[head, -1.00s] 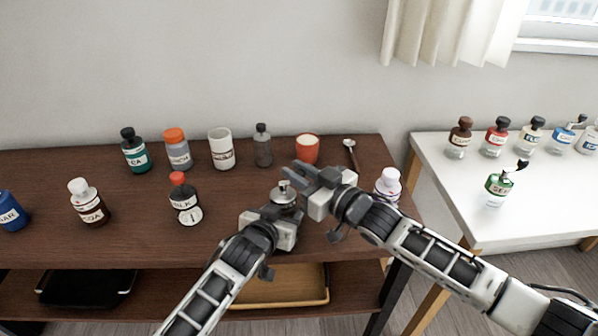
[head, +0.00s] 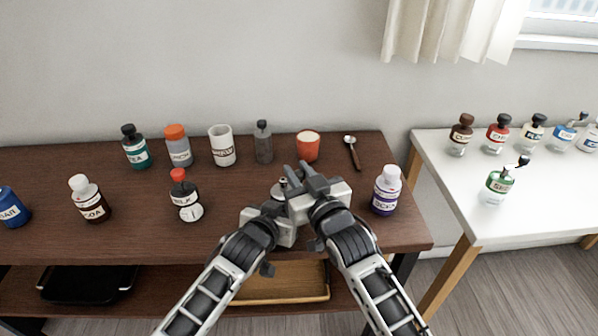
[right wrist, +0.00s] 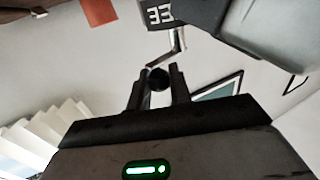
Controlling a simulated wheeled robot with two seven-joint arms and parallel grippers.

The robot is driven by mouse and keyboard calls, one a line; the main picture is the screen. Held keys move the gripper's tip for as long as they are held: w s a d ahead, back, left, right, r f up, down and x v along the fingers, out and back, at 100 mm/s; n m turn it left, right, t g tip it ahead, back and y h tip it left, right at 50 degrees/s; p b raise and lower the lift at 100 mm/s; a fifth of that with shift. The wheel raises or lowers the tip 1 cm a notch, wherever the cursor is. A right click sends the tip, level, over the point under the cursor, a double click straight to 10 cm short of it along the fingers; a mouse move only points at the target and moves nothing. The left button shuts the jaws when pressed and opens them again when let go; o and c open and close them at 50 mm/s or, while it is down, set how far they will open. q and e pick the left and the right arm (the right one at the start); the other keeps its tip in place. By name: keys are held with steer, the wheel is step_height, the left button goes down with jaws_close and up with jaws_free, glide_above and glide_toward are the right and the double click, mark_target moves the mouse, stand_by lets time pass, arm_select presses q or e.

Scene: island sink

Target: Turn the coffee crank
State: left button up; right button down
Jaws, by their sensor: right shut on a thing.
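The coffee grinder (head: 282,189) stands near the front of the brown table, and only a bit of its metal top shows between my two grippers. My left gripper (head: 268,216) is at the grinder's front left; its fingers are hidden, so its grip cannot be seen. My right gripper (head: 307,174) is above and just right of the grinder. In the right wrist view, its two fingers (right wrist: 160,72) are closed around the black crank knob (right wrist: 159,81), with the bent metal crank arm (right wrist: 178,48) beyond it.
A purple-labelled bottle (head: 386,190) stands right of my right gripper. A red cup (head: 307,147) and a spoon (head: 353,152) lie behind. A white table (head: 480,222) with several bottles stands at the right.

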steer(key=c, duration=1.3)
jaws_free()
steer(key=v, duration=1.2)
